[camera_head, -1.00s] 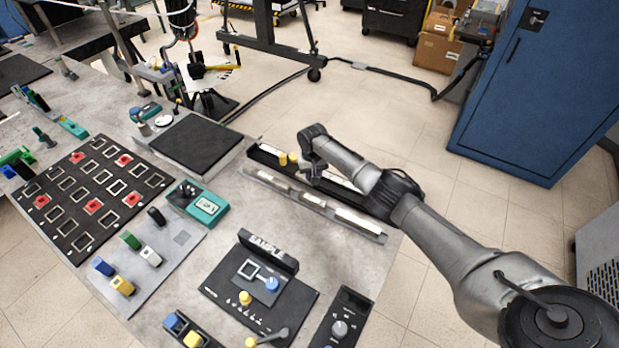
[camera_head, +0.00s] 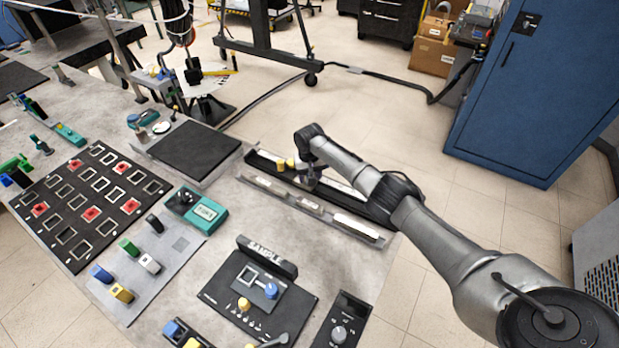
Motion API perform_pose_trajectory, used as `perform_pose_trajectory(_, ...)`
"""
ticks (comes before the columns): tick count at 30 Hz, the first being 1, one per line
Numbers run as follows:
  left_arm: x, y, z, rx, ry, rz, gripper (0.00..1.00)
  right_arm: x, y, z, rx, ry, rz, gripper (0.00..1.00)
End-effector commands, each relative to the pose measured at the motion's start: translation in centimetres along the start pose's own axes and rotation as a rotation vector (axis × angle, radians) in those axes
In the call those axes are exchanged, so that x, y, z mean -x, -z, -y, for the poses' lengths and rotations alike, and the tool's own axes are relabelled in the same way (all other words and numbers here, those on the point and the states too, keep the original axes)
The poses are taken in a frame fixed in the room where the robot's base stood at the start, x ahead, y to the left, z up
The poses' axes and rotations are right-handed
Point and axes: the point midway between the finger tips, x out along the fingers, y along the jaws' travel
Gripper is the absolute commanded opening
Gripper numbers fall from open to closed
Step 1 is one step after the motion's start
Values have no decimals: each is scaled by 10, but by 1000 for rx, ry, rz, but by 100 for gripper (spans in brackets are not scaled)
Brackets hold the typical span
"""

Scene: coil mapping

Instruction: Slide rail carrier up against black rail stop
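A long dark rail tray (camera_head: 262,162) with a pale metal strip runs diagonally along the far right edge of the bench. A small yellow part (camera_head: 282,163) sits on it near its left end, just left of my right gripper (camera_head: 308,182). My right gripper points down over the rail, its fingers low at the rail. The fingers are small and dark, so I cannot tell whether they are shut on the carrier. The rail carrier and the black rail stop cannot be told apart clearly from the dark rail. My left gripper is not in view.
In front of the rail lies a grey ledge (camera_head: 268,186) with pale pieces. A black pad (camera_head: 195,150) lies left of it. A teal meter (camera_head: 205,210), a black sample panel (camera_head: 222,290) and a slotted board (camera_head: 58,222) stand nearer. Bare bench lies between.

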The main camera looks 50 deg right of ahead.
Motion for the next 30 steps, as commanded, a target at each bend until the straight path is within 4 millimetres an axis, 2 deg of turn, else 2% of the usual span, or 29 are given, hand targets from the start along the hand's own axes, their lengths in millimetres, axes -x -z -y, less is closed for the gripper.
perform_pose_trajectory(1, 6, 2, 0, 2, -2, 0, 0, 14, 1, -1, 0, 1, -3, 52)
perform_pose_trajectory(6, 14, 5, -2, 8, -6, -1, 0, 48, 1, 0, 0, 1, -4, 52)
perform_pose_trajectory(15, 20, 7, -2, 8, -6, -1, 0, 96, 0, 0, -1, 1, -2, 52)
perform_pose_trajectory(21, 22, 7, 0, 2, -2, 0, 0, 110, 0, 0, -1, 0, 0, 52)
perform_pose_trajectory(30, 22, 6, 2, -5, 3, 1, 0, 114, 0, -1, -1, 0, 0, 52)
